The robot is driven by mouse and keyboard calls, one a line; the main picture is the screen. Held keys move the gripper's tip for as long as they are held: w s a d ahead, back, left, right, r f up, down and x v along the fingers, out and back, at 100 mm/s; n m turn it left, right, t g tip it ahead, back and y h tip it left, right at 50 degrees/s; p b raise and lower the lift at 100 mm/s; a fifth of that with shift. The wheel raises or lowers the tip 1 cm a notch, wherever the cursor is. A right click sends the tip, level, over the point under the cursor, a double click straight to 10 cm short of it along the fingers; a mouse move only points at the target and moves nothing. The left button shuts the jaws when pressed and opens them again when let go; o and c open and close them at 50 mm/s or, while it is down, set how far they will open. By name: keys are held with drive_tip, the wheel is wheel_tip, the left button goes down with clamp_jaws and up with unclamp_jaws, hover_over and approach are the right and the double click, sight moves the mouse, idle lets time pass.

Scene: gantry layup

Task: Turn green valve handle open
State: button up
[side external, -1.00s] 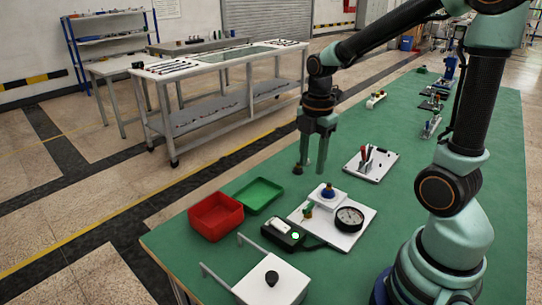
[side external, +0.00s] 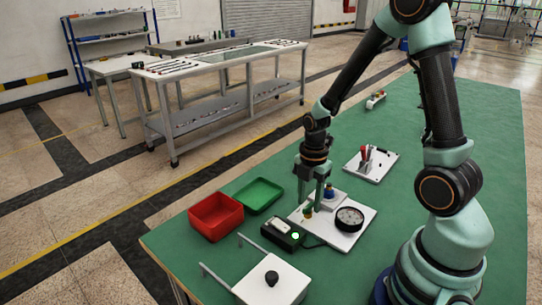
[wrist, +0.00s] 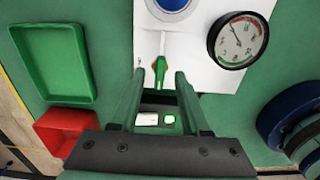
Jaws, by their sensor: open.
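The green valve handle (wrist: 161,75) is on a white board (wrist: 195,28) and points along the picture's vertical in the wrist view. In the side view the handle is small and partly hidden by my gripper, above the white board (side external: 345,236). My gripper (wrist: 166,80) is open, with its two fingers on either side of the handle in the wrist view. In the side view my gripper (side external: 313,204) is low over the left part of the board. I cannot tell whether the fingers touch the handle.
A round black gauge (side external: 349,219) and a blue knob (side external: 329,192) stand on the board close by. A black box with a green light (side external: 283,233) sits in front. A red bin (side external: 216,217) and green tray (side external: 258,195) lie left. A white box (side external: 272,281) is nearest.

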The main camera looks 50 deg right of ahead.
drive_tip(key=shift+f, duration=0.4)
clamp_jaws()
